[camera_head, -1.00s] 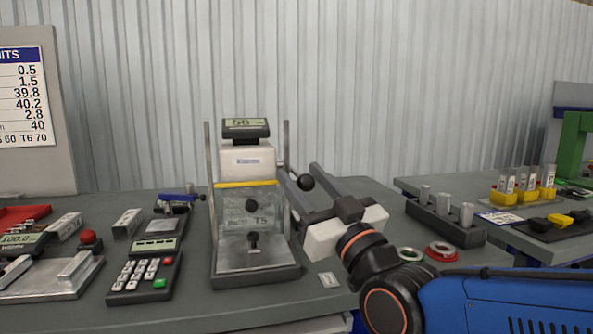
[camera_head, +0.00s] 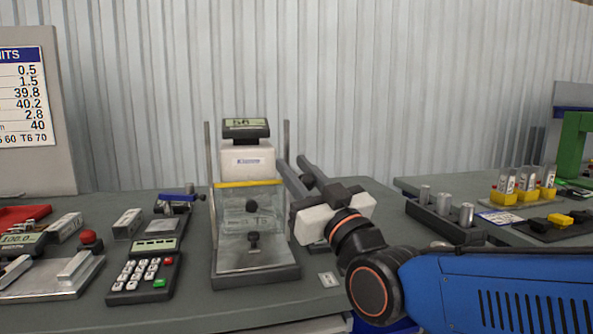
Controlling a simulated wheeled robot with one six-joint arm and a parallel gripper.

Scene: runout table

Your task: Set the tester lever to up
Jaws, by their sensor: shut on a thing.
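The tester (camera_head: 246,162) stands on the grey table, with a small display (camera_head: 245,128) on top and a clear guard (camera_head: 250,208) marked T5 in front. Its lever, with a black ball knob (camera_head: 308,181), is at its right side. My gripper (camera_head: 292,163) reaches in from the right, and its two grey fingers are shut on the lever with the knob between them. The fingers and the gripper's white body hide most of the lever's arm, so its exact angle is hard to tell.
A keypad device (camera_head: 145,273) and a blue-handled tool (camera_head: 177,197) stand left of the tester. A block with metal cylinders (camera_head: 446,215) is to the right, behind my arm. A small tag (camera_head: 328,279) lies on the table in front. A corrugated wall is behind.

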